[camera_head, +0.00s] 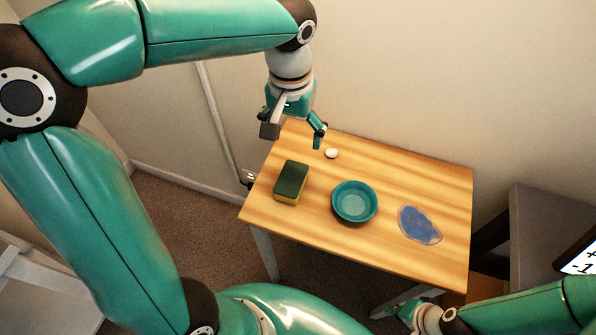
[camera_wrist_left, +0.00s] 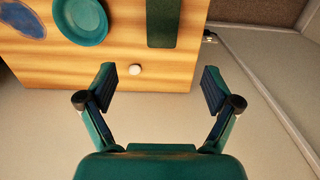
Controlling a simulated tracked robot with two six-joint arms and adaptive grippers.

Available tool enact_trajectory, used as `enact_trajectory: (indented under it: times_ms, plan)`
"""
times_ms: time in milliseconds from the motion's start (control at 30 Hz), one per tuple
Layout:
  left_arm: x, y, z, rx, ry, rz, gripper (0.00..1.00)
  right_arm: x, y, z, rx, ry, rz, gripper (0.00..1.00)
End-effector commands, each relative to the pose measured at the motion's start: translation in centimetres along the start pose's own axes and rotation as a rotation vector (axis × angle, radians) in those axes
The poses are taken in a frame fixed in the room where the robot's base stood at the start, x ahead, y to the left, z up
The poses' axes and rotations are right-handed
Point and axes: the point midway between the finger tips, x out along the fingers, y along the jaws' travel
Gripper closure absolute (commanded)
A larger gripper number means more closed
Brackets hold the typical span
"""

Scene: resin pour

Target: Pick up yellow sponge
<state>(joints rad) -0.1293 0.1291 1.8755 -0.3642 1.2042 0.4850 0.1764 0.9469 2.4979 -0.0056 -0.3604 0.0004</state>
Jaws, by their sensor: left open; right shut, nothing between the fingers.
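The yellow sponge (camera_head: 290,183) has a dark green top and a yellow lower layer. It lies on the left part of the wooden table in the head view. In the left wrist view its green top (camera_wrist_left: 164,24) shows at the top edge, cut off by the frame. My left gripper (camera_head: 293,134) is open and empty, near the table's back left corner, apart from the sponge. Its two spread fingers (camera_wrist_left: 159,84) show in the left wrist view. My right gripper (camera_head: 418,318) is shut and empty at the bottom right, low in front of the table.
A teal bowl (camera_head: 354,202) stands right of the sponge on the wooden table (camera_head: 385,165). A blue patch with a clear rim (camera_head: 418,225) lies at the right. A small white round thing (camera_head: 332,153) is near the back edge. A grey cabinet (camera_head: 545,235) stands at the right.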

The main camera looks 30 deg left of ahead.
Motion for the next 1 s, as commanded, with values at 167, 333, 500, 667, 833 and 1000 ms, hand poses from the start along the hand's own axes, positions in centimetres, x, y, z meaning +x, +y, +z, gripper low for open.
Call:
enact_trajectory:
  times_ms: [167,333,500,667,833,1000]
  plan:
    - [1.2,-0.6,0.3,-0.014,-0.002,-0.012,0.10,0.3,0.1,0.1,0.000,-0.001,0.000,1.00]
    - [4.8,-0.9,0.5,-0.021,-0.006,-0.012,0.10,0.6,0.2,0.1,0.000,-0.001,0.000,1.00]
    - [8.4,-1.0,0.6,-0.022,-0.005,-0.010,0.10,0.9,0.3,0.1,0.000,-0.001,0.000,1.00]
    - [10.5,-1.0,0.5,-0.024,-0.002,-0.009,0.10,1.0,0.4,0.0,0.000,-0.001,0.000,1.00]
    - [11.3,-1.1,0.5,-0.023,-0.001,-0.009,0.10,1.0,0.4,0.0,0.000,-0.001,0.000,1.00]
    - [13.2,-1.1,0.7,-0.024,-0.005,-0.010,0.10,0.9,0.3,0.0,0.000,-0.001,0.000,1.00]
